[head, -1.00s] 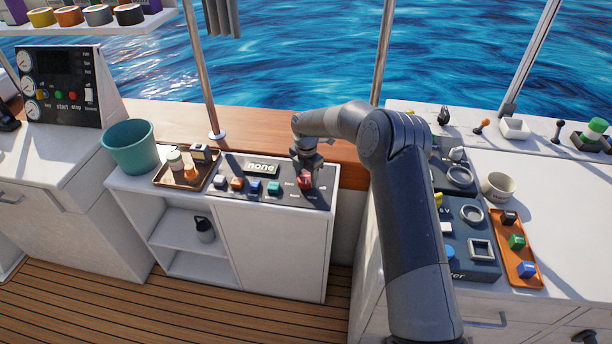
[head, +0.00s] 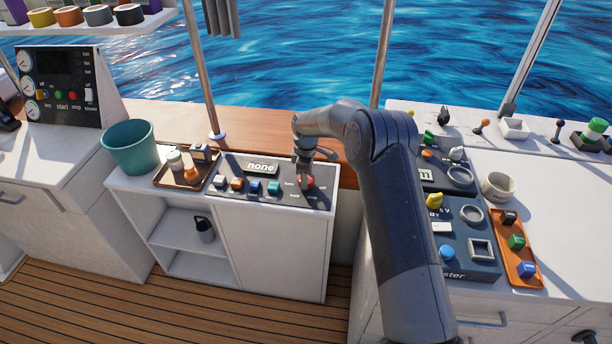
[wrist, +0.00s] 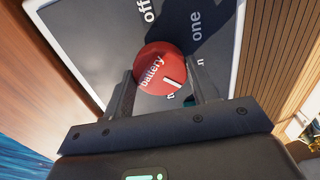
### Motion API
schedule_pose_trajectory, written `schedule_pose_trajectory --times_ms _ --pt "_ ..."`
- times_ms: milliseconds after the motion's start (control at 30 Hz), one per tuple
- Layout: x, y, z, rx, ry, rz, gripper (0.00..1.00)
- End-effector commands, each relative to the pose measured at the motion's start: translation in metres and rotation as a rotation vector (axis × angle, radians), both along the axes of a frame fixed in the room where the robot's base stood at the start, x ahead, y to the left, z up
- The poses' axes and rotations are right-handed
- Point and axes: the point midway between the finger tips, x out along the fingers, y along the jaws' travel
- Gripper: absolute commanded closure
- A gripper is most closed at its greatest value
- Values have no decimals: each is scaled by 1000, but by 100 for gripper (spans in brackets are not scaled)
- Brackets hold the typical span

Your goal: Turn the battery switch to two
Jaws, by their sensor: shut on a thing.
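The battery switch is a round red knob (wrist: 158,66) with the word "battery" and a white pointer mark on it. It sits on a dark panel with the words "off" and "one" showing in the wrist view; other labels are partly hidden. My gripper (wrist: 165,90) is shut on the knob, one finger on each side. In the head view the red knob (head: 307,182) is at the right end of the dark panel (head: 235,195), with my gripper (head: 304,176) over it from above. The white mark points toward the lower right in the wrist view.
An orange tray (head: 511,250) lies on the right counter.

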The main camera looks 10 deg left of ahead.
Motion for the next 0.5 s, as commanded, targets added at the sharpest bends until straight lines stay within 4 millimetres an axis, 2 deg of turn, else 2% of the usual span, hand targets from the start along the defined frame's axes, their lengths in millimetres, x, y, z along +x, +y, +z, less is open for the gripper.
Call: schedule_pose_trajectory --times_ms 500 --pt "0 0 0 0 0 -471 70"
